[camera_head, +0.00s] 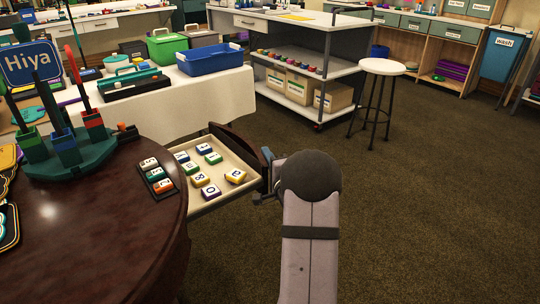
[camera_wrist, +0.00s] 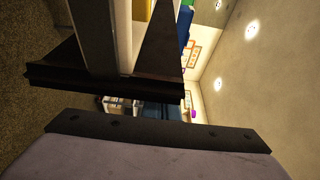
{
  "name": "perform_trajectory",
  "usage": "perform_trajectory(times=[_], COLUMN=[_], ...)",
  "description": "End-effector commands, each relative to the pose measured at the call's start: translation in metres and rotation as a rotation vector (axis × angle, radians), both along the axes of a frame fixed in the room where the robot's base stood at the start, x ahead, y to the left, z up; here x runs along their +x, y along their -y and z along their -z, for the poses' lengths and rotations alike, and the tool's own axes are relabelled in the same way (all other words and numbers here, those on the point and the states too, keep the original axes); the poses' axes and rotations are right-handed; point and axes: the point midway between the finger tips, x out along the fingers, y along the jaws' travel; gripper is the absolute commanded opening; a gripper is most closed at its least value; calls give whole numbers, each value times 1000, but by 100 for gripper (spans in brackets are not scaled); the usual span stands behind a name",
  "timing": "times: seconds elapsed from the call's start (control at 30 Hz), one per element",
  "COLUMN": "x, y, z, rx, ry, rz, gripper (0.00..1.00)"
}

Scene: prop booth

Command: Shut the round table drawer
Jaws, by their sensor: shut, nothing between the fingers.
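The round table (camera_head: 95,245) is dark, glossy wood at the left of the head view. Its drawer (camera_head: 222,178) stands open, sticking out to the right, with a pale inside and a dark curved front (camera_head: 236,146). Several lettered or numbered blocks (camera_head: 210,191) lie in it. My gripper (camera_head: 264,190) is at the outer side of the drawer front, close to its near end; it is shut with nothing held. Whether it touches the front cannot be told. In the wrist view a dark edge (camera_wrist: 100,80), probably the drawer front, crosses close to the camera.
On the round table are a small rack of blocks (camera_head: 158,177), a green holder with upright tools (camera_head: 70,155) and a blue Hiya sign (camera_head: 31,63). A white-draped table with a blue bin (camera_head: 210,60) stands behind the drawer. Open carpet lies right; a stool (camera_head: 382,67) stands farther back.

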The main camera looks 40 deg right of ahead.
Motion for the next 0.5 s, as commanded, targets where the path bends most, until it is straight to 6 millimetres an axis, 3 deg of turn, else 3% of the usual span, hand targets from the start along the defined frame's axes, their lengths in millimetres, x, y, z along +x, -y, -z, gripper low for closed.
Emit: perform_trajectory(times=[0.33, 0.5], x=[0, 1], y=[-2, -15], z=[0, 0], rx=[0, 2], ry=[0, 0], rz=[-1, -4], gripper=[0, 0])
